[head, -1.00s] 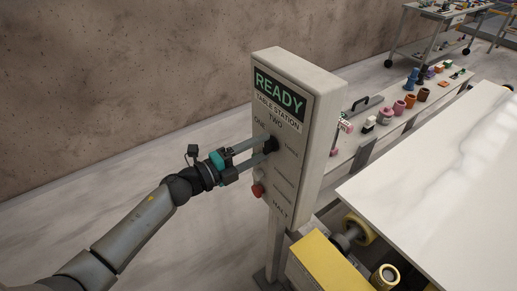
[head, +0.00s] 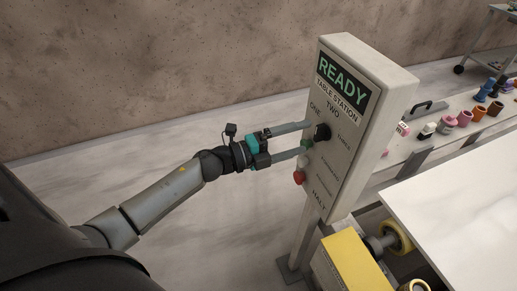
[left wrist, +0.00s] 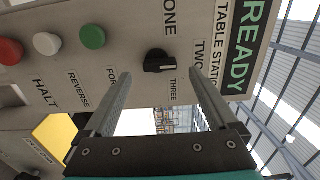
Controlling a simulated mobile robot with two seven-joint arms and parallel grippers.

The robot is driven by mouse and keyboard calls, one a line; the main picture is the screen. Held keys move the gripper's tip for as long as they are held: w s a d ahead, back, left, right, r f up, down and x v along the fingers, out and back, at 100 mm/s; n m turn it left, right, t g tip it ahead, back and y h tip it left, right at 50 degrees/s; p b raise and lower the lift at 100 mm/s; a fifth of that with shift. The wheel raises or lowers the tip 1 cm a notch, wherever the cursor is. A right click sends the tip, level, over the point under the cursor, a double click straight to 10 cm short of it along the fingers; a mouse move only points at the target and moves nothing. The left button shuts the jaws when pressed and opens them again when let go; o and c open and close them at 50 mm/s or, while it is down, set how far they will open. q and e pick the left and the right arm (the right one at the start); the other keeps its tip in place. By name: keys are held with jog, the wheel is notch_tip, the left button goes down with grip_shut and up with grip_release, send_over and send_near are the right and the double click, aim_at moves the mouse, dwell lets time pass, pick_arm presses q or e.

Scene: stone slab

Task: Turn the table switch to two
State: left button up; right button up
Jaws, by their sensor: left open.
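The table station box (head: 345,150) stands on a post, with a lit READY sign (head: 343,80). Its black rotary switch (head: 321,132) sits below the word TWO, with ONE and THREE to its sides. In the left wrist view the switch (left wrist: 158,61) shows a white mark pointing right, toward TWO. My left gripper (head: 309,138) is open in front of the panel. Its two fingers (left wrist: 160,76) are spread wide to either side of the switch, with nothing between them and apparently clear of the knob. My right gripper is not in view.
Below the switch are a green button (left wrist: 93,37), a white button (left wrist: 47,43) and a red button (left wrist: 10,51). A white slab (head: 460,205) lies right of the box, with a yellow block (head: 356,264) below. A bench with several coloured pieces stands behind.

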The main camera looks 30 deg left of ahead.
pick_arm(q)
jog(key=b+v, duration=0.1)
jog(key=v, duration=1.1)
jog(key=shift+w, duration=0.1)
